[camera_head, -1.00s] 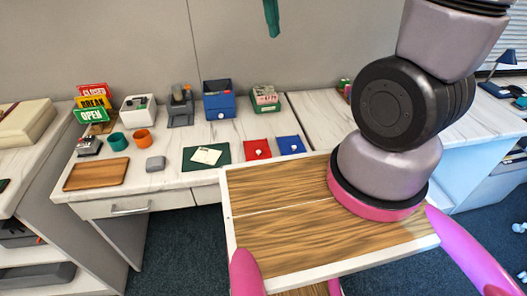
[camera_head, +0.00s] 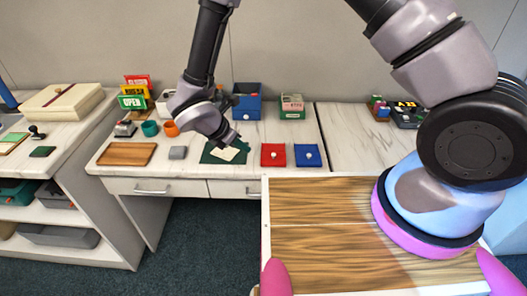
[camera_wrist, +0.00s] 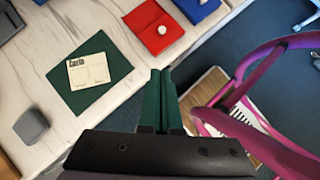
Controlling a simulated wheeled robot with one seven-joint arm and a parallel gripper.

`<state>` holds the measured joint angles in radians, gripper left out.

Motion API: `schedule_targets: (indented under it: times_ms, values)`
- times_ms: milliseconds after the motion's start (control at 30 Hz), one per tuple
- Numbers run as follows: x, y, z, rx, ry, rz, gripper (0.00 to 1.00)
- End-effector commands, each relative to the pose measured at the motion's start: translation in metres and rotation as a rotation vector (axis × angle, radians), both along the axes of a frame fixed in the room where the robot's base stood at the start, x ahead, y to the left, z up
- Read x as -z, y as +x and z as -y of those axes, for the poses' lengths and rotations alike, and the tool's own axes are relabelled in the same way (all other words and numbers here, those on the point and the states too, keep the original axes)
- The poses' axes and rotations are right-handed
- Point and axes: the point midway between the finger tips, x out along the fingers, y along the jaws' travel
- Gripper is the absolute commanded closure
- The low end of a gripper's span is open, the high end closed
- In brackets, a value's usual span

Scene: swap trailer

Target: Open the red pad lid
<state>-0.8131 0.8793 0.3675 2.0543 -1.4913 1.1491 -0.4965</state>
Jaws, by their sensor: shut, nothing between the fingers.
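The red pad (camera_head: 266,161) lies flat on the white marbled desk, with a small round white knob (camera_head: 274,155) on its top. In the wrist view the red pad (camera_wrist: 146,19) and its knob (camera_wrist: 162,30) are at the top, beyond my fingertips. My gripper (camera_head: 236,141) is above the desk by the dark green mat, left of the red pad in the head view. Its green fingers (camera_wrist: 161,72) are shut and empty, apart from the knob. The lid appears closed.
A blue pad (camera_head: 308,162) with a white knob lies just right of the red one. The green mat (camera_head: 213,158) with a card (camera_head: 224,154) is left. My wooden-topped base fills the front. Boxes and a blue bin (camera_head: 247,100) stand behind.

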Motion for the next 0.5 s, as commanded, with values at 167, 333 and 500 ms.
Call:
schedule_targets:
  times_ms: [167, 333, 500]
  values:
    - [0.021, 0.01, 0.013, 0.004, -0.003, -0.002, 1.0]
    - [0.051, 0.025, 0.029, 0.007, -0.003, -0.002, 1.0]
    - [0.079, 0.04, 0.045, 0.006, -0.002, -0.002, 1.0]
